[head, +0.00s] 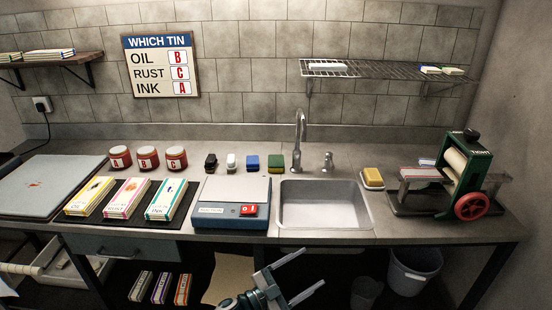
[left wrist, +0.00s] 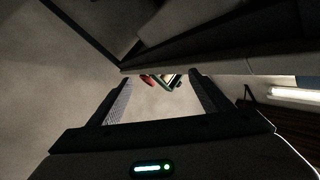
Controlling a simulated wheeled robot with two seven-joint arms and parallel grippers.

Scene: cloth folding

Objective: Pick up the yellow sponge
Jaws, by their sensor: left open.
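The yellow sponge (head: 372,175) is a small yellow block in a pale dish on the counter, just right of the sink, in the head view. My left gripper (head: 312,267) is open and empty, low in front of the counter's front edge, below and left of the sponge. Its open fingers also show in the left wrist view (left wrist: 160,82) with nothing between them. The sponge cannot be made out in the left wrist view. My right gripper is not in view.
The steel sink (head: 322,205) with its tap (head: 299,135) lies left of the sponge. A green press with a red wheel (head: 470,206) stands to its right. A blue-grey scale (head: 230,215) sits left of the sink. A bucket (head: 414,275) stands below the counter.

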